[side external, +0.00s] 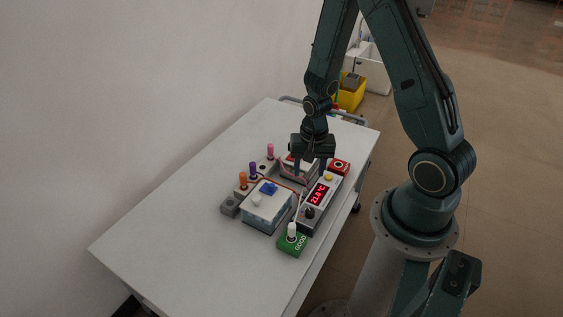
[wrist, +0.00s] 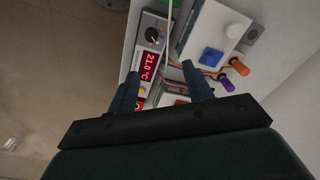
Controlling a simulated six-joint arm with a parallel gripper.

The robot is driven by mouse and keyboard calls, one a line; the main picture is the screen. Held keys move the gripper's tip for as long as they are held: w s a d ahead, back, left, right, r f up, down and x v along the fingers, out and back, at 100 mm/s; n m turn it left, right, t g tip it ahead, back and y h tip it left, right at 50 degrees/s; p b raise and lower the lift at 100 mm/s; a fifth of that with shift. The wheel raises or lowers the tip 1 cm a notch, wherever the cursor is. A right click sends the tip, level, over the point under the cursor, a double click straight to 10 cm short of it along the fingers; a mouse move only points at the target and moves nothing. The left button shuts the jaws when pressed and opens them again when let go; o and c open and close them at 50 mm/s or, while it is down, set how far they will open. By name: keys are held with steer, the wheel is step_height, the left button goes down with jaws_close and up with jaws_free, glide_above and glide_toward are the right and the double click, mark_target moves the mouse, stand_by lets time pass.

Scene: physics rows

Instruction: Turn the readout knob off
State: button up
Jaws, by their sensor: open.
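The readout (side external: 318,196) is a grey box with a lit red display, on the right part of the table; in the wrist view its display (wrist: 149,66) reads about 21.0 °C. Its black knob (side external: 310,212) is at the near end of the box, and it also shows in the wrist view (wrist: 152,35) with a light pointer mark and an orange mark beside it. My gripper (side external: 310,174) is over the far end of the readout, apart from the knob. In the wrist view my gripper (wrist: 158,82) is open, with its two fingers spread and nothing seen between them but the surfaces below.
A white-topped box with a blue button (side external: 268,188) stands left of the readout. A green block (side external: 291,243) with a white plug is in front. Orange, purple and pink pegs (side external: 253,170) stand at the back left. A red block (side external: 340,167) is beyond the readout. The table's near left (side external: 170,235) is clear.

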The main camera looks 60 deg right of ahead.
mark_target(310, 211)
steer(key=f, duration=0.1)
steer(key=s+f, duration=0.1)
steer(key=f+m, duration=0.1)
steer(key=shift+s+d+f, duration=0.2)
steer(key=shift+d+f, duration=0.05)
steer(key=shift+f, duration=0.05)
steer(key=shift+f, duration=0.1)
steer(key=shift+f, duration=6.8)
steer(key=c, duration=1)
steer(key=shift+o, duration=0.2)
